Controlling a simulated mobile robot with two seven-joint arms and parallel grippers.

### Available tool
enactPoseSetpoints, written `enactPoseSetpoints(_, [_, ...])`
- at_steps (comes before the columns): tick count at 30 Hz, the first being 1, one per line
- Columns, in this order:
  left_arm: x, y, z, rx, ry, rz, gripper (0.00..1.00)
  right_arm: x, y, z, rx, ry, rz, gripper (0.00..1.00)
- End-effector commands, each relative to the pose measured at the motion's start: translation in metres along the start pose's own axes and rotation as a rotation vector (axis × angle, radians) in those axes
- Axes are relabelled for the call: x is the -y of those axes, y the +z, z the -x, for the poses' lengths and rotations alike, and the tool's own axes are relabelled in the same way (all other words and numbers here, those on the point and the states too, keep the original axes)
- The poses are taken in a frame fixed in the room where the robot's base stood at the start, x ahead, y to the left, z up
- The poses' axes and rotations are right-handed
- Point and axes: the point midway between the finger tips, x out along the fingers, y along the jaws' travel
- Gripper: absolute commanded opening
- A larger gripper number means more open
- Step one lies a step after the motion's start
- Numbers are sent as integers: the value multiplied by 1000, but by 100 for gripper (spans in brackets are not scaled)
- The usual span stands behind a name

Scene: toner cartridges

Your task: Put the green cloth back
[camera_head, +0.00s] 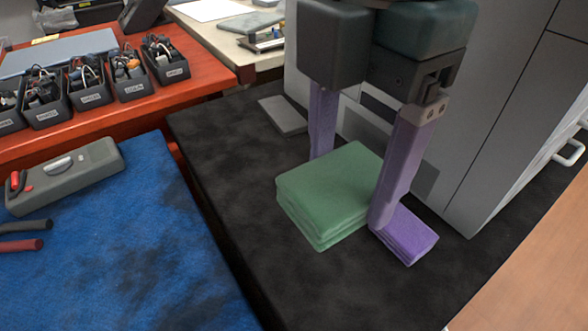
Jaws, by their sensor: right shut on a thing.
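The green cloth (322,192) is folded into a thick square stack and sits low over the black mat, either resting on it or just above it. My right gripper (350,188) comes down from the top with its two long purple fingers on either side of the cloth, shut on it. The far fingertip is hidden behind the cloth. The near finger stands at the cloth's right side. A folded purple cloth (412,238) lies just right of that finger, partly hidden by it. My left gripper is not in view.
A grey cabinet (480,130) stands close behind and right of the gripper. A flat grey piece (283,115) lies on the black mat (225,150). A blue mat (120,240) with a grey device (70,175) is at left. Labelled bins (130,88) stand behind. The mat's front is clear.

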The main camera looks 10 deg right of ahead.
Motion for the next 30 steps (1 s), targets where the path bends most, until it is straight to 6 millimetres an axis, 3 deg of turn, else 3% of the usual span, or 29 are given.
enactPoseSetpoints(6, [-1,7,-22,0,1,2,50,2,0,-68,1,-7,-1,29])
enactPoseSetpoints(12, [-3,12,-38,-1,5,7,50,2,0,-121,1,-6,-2,29])
enactPoseSetpoints(30, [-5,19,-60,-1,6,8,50,2,0,-188,1,-2,-1,29])
